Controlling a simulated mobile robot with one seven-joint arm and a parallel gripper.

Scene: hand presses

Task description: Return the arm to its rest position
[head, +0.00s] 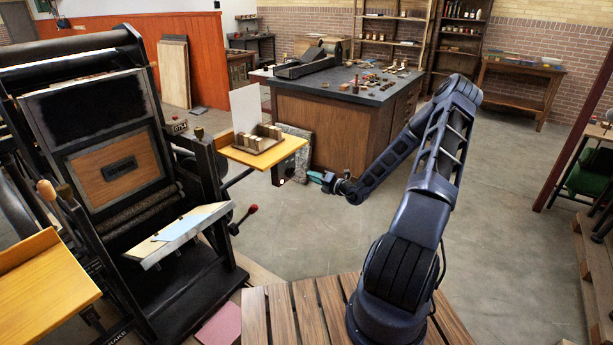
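My arm rises from the slatted wooden platform at the lower right, bends at a high elbow and reaches down to the left. My gripper (322,180) is at its end, small in the head view, in front of the dark-topped wooden cabinet (335,122) and to the right of the small yellow side table (262,155). It appears apart from the table. Its fingers are too small to tell whether they are open or shut, and I see nothing clearly held in it.
A black hand press (112,165) with a red-knobbed lever (243,219) fills the left. A yellow board (42,280) is at the lower left. The grey floor (500,210) to the right is clear.

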